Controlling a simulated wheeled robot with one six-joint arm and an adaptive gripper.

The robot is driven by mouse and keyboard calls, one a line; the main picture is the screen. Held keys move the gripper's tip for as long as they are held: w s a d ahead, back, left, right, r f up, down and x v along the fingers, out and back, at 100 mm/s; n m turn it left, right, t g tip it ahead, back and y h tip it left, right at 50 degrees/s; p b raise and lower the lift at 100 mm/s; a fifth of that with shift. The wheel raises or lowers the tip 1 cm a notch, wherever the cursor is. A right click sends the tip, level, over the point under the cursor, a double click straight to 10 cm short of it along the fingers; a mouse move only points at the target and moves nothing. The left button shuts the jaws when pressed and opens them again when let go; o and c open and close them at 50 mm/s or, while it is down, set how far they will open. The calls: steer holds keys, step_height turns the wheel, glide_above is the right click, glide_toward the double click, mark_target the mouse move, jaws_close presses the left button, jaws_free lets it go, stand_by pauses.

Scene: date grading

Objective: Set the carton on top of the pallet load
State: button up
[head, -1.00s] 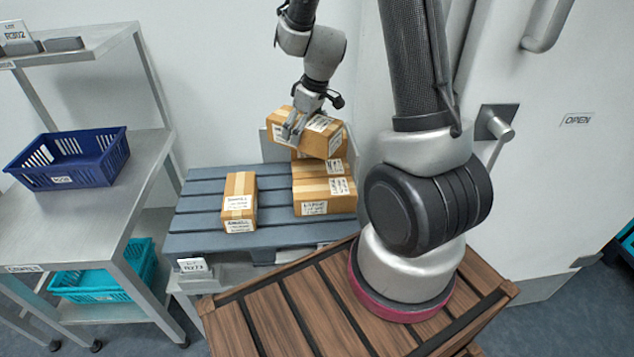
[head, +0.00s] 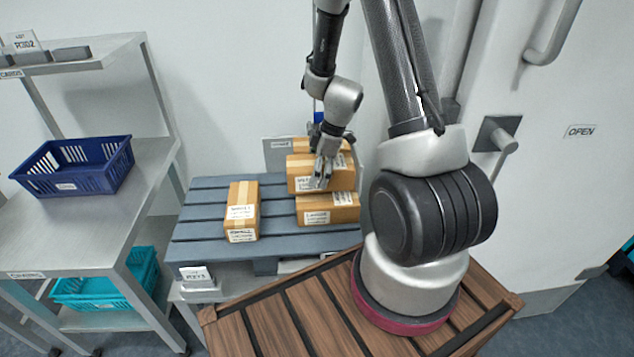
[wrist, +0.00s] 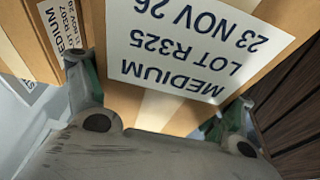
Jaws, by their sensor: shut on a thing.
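My gripper (head: 322,178) is shut on a brown carton (head: 302,170) with cream tape. In the wrist view its large label on the held carton (wrist: 190,45) reads MEDIUM, LOT R325, 23 NOV 26. The held carton looks level, directly over a lower carton (head: 315,217) of the pallet load; I cannot tell whether it rests on it or hangs just above. Another carton (head: 303,143) shows partly behind it. A single carton (head: 242,215) lies to the left on the blue-grey pallet (head: 195,232). In the wrist view, a carton labelled R307 (wrist: 45,40) is close beside the held one.
A steel bench (head: 85,215) at left bears a dark blue crate (head: 105,180); a teal crate (head: 110,298) sits below. A white door with a handle (head: 500,135) is at right. The pallet's left slats are bare.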

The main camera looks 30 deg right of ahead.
steer(key=shift+f, duration=1.9)
steer(key=o, duration=1.9)
steer(key=shift+f, duration=0.15)
